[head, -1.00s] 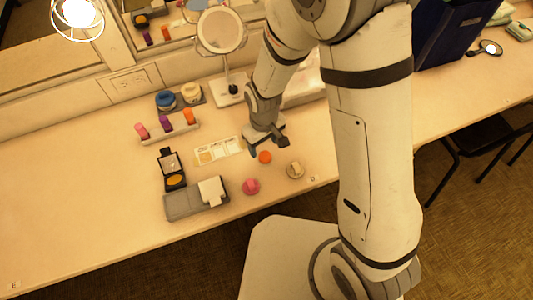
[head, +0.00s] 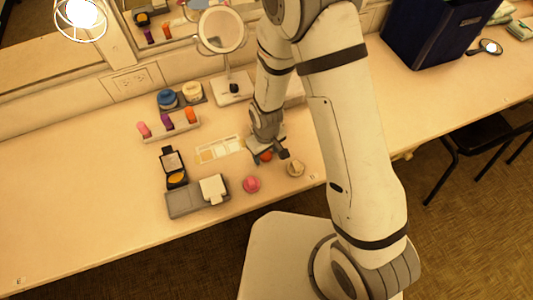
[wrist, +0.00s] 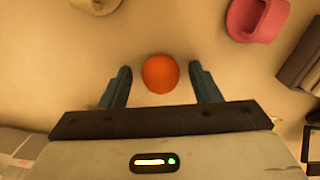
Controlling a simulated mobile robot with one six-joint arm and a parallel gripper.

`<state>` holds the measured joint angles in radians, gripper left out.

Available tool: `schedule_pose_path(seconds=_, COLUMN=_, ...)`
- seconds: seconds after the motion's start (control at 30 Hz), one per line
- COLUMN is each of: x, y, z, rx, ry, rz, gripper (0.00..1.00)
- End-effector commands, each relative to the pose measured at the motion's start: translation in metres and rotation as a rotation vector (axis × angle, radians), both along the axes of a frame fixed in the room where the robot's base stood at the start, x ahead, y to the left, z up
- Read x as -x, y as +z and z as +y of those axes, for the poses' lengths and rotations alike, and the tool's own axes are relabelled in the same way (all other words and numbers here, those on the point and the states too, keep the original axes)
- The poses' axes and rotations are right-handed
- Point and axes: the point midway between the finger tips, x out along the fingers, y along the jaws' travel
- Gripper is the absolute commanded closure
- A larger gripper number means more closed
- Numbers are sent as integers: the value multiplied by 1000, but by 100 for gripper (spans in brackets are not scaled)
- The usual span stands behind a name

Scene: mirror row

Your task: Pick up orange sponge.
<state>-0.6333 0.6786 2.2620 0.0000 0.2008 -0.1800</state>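The orange sponge (head: 266,156) is a small round piece on the counter, partly covered by my gripper in the head view. In the wrist view the orange sponge (wrist: 160,74) lies between the two fingers, with a gap to each side. My gripper (wrist: 162,86) is open and points down over it. In the head view my gripper (head: 267,150) is low over the counter. I cannot tell how high the fingertips are above the surface.
A pink sponge (head: 251,184) and a beige one (head: 296,168) lie close by. A grey tray (head: 183,206), an open compact (head: 174,171), a palette (head: 219,149), a rack of lipsticks (head: 170,127) and a round mirror (head: 222,33) stand around. The counter's left is clear.

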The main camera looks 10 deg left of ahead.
Motion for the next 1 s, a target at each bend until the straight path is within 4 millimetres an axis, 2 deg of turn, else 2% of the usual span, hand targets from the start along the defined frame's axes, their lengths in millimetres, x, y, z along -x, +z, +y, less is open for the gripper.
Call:
schedule_pose_path(seconds=0.07, x=0, y=0, z=0, rx=0, ry=0, rz=0, gripper=50)
schedule_pose_path(seconds=0.5, x=0, y=0, z=0, rx=0, ry=-1, rz=0, gripper=86)
schedule_pose_path(seconds=0.8, x=-1, y=2, z=0, rx=-1, ry=-2, rz=-1, gripper=86)
schedule_pose_path(seconds=1.0, x=-1, y=15, z=0, rx=-1, ry=-2, rz=-3, gripper=86)
